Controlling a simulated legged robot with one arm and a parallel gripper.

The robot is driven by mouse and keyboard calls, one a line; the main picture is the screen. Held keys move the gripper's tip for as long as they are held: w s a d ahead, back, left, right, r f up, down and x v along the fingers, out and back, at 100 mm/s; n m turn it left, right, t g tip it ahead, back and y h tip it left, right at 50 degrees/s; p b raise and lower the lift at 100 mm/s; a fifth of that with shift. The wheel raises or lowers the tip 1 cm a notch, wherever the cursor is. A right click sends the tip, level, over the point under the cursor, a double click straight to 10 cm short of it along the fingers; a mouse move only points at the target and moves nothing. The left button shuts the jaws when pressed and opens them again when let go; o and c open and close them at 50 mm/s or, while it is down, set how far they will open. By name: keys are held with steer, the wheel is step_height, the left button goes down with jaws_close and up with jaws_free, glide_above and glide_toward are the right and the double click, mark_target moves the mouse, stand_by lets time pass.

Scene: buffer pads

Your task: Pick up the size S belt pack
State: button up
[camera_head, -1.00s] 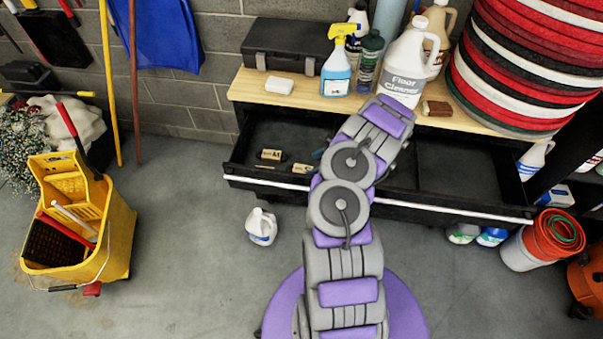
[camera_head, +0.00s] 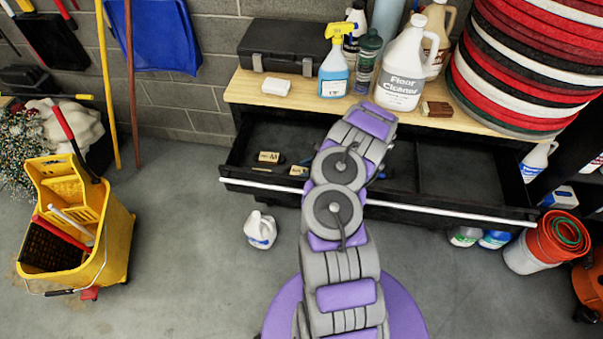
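Two small tan packs lie in the left part of the open black drawer (camera_head: 270,188). One tan pack (camera_head: 268,157) with dark marking is at the left; a second tan pack (camera_head: 299,171) lies to its right, close to my arm. The marks are too small to read, so I cannot tell which is size S. My purple and grey arm reaches up over the drawer's middle. My gripper is not visible; the arm's upper end hides part of the drawer.
On the wooden top stand a spray bottle (camera_head: 335,68), a Floor Cleaner jug (camera_head: 403,70), a black case (camera_head: 283,45) and stacked red, black and white pads (camera_head: 520,65). The drawer's right part (camera_head: 455,175) looks empty. A white jug (camera_head: 260,229) and a yellow mop bucket (camera_head: 75,225) stand on the floor.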

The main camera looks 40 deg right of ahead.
steer(key=shift+a, duration=0.45)
steer(key=c, duration=0.6)
steer(key=shift+c, duration=0.5)
steer(key=shift+d, duration=0.1)
